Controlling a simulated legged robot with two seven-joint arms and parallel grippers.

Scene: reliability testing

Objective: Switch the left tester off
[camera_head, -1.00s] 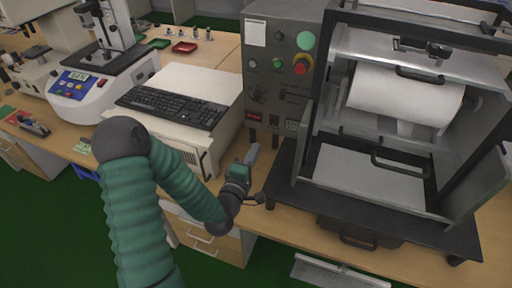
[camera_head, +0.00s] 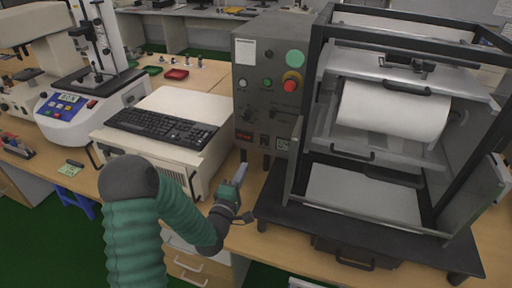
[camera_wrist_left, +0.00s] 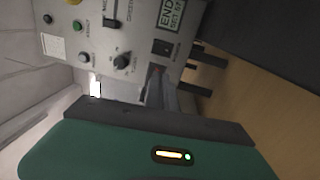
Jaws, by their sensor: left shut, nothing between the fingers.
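A grey control panel (camera_head: 262,85) stands in the middle of the head view, joined to a black-framed machine (camera_head: 350,215) on its right. It carries a red knob (camera_head: 292,82), a green button (camera_head: 267,83) and small switches. A white tester (camera_head: 72,125) with a blue keypad stands far left; I cannot tell which one is the left tester. My left gripper (camera_head: 242,168) is shut and empty, just in front of the panel's lower edge. In the left wrist view its fingers (camera_wrist_left: 158,82) appear near a black rocker switch (camera_wrist_left: 166,47) and a black rotary knob (camera_wrist_left: 122,62); contact is unclear.
A white computer case (camera_head: 185,108) with a black keyboard (camera_head: 162,127) stands left of the panel, close to my left arm. A paper roll (camera_head: 395,110) sits inside the framed machine.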

